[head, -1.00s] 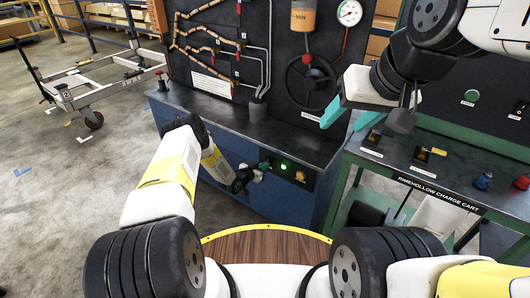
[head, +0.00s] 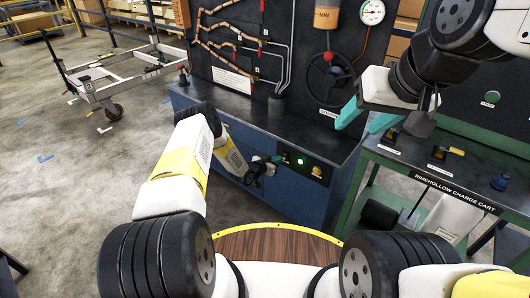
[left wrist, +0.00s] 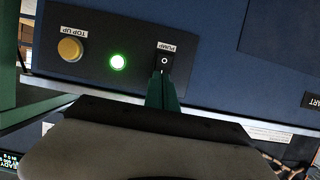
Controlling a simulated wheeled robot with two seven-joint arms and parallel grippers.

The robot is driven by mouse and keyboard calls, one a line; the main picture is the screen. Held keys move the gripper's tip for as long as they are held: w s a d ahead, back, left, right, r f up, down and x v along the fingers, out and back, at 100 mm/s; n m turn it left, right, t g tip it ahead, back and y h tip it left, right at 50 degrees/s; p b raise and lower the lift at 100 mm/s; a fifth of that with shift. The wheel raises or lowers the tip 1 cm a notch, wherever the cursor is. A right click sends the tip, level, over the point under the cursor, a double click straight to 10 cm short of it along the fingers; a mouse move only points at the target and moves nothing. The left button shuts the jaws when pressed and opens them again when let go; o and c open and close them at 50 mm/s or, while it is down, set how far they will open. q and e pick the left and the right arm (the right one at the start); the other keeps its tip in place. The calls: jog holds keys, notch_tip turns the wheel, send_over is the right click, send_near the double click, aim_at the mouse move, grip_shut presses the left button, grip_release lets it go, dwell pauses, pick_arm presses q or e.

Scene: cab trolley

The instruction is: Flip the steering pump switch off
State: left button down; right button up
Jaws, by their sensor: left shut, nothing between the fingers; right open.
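The pump switch (left wrist: 164,61) is a black rocker with a white circle mark, under a PUMP label that appears upside down in the left wrist view. It sits on a dark panel beside a lit green lamp (left wrist: 118,62), which also glows in the head view (head: 300,161). My left gripper (left wrist: 163,80) is shut and empty, its green fingertips right at the switch's edge; I cannot tell whether they touch. In the head view my left gripper (head: 274,161) partly hides the switch. My right gripper (head: 360,120) is open and empty, above the right end of the bench.
A yellow TOP UP button (left wrist: 70,49) is beyond the lamp. The blue bench (head: 283,200) carries a board with a handwheel (head: 331,80) and pipes. The charge cart (head: 455,198) stands right. A trolley frame (head: 110,80) stands on open floor at left.

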pick_arm(q)
jog(key=v, duration=1)
jog(key=shift+w+r, duration=0.1)
jog(key=shift+r, duration=0.05)
